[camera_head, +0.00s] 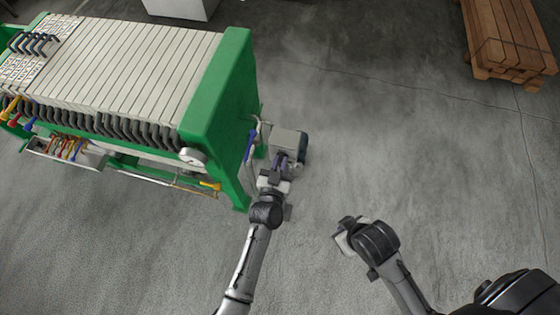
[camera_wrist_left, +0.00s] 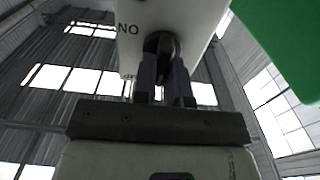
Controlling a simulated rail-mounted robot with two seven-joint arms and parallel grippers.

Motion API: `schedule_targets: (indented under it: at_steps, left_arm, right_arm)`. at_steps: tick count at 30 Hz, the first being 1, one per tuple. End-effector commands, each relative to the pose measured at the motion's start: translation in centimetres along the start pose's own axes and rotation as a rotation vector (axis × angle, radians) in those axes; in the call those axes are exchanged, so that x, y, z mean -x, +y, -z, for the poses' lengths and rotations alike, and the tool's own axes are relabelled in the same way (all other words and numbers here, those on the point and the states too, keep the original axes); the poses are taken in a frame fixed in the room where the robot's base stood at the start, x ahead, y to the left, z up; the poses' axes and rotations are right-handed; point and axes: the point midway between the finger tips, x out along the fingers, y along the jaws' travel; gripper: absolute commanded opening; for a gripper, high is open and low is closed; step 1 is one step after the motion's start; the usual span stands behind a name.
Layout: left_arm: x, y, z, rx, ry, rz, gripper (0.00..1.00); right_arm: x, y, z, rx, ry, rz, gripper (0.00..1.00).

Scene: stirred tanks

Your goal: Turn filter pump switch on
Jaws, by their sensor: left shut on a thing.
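The filter pump switch is a dark rotary knob (camera_wrist_left: 162,44) on the underside or face of a pale box (camera_wrist_left: 196,18) in the left wrist view. Lettering reading "NO", seemingly "ON" upside down, is beside it. In the head view this grey box (camera_head: 289,139) stands at the right end of the green filter press (camera_head: 222,95). My left gripper (camera_head: 280,166) reaches the box, and its fingers (camera_wrist_left: 165,85) are shut on the knob. The fingers partly hide the knob. My right gripper (camera_head: 345,238) is away from the box, over the floor; its fingers are not clear.
Blue (camera_head: 250,146) and yellow (camera_head: 211,186) valve handles are near the press end, close to my left arm. A wooden pallet stack (camera_head: 510,40) is at the top right. A pale box (camera_head: 182,9) is at the top. The middle floor is clear.

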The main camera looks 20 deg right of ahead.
Motion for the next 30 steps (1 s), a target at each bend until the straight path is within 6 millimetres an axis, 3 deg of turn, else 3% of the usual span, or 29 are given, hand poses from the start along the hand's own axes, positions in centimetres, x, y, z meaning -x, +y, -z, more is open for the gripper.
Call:
schedule_targets:
  at_steps: [13,30]
  left_arm:
    - [0.0,-0.1,-0.1,0.108,0.000,0.000,0.00]
    - [0.0,-0.7,-0.4,0.631,0.001,0.000,0.00]
  right_arm:
    - [-0.3,-0.3,0.0,-0.009,0.001,0.007,0.00]
    - [-1.6,-0.3,-0.5,-0.008,0.001,0.006,0.00]
